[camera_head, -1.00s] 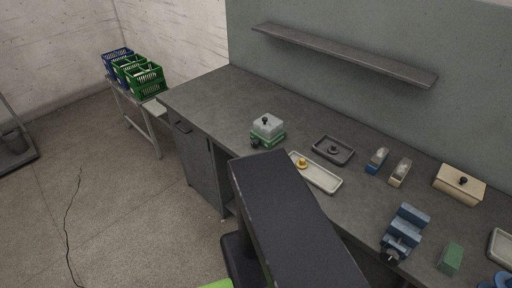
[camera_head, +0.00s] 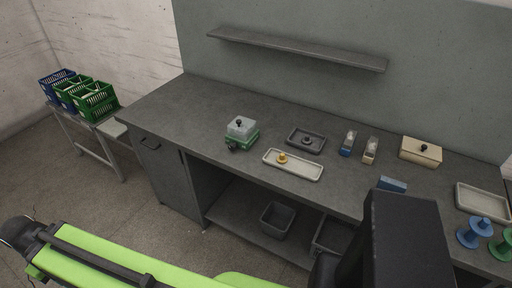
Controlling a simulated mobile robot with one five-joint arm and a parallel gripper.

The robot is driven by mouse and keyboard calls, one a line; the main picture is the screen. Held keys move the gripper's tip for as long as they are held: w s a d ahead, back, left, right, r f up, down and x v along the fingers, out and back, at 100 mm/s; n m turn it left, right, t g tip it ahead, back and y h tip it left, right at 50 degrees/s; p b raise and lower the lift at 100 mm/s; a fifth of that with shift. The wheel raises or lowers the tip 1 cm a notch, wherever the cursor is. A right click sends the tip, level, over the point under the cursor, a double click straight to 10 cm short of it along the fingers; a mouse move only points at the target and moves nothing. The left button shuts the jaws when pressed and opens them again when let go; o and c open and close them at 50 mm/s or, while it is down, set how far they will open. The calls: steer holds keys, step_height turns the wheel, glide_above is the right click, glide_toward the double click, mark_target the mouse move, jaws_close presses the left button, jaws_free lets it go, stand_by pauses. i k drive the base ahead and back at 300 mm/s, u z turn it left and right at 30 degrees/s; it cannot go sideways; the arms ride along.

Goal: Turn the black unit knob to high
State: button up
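A small green unit (camera_head: 243,138) with a clear cover stands on the grey workbench, left of the middle. A small black knob (camera_head: 232,148) shows low on its front left side; its setting is too small to read. Another black knob (camera_head: 239,122) sits on top of the clear cover. I cannot tell from the picture which one the task names. My green arm link lies across the bottom left, well in front of the bench, and ends in a dark part at the left edge. No gripper fingers can be made out. Nothing of mine touches the unit.
A pale tray (camera_head: 310,172) with a yellow part and a dark tray (camera_head: 291,141) lie right of the unit. Two small blocks, a cream box (camera_head: 421,153) and blue and green spools stand farther right. A shelf (camera_head: 300,49) hangs above. Bare bench lies left.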

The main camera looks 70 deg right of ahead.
mark_target(232, 146)
steer(key=z, duration=0.15)
steer(key=k, duration=1)
steer(key=u, duration=0.65)
steer(key=i, duration=1)
steer(key=u, duration=0.05)
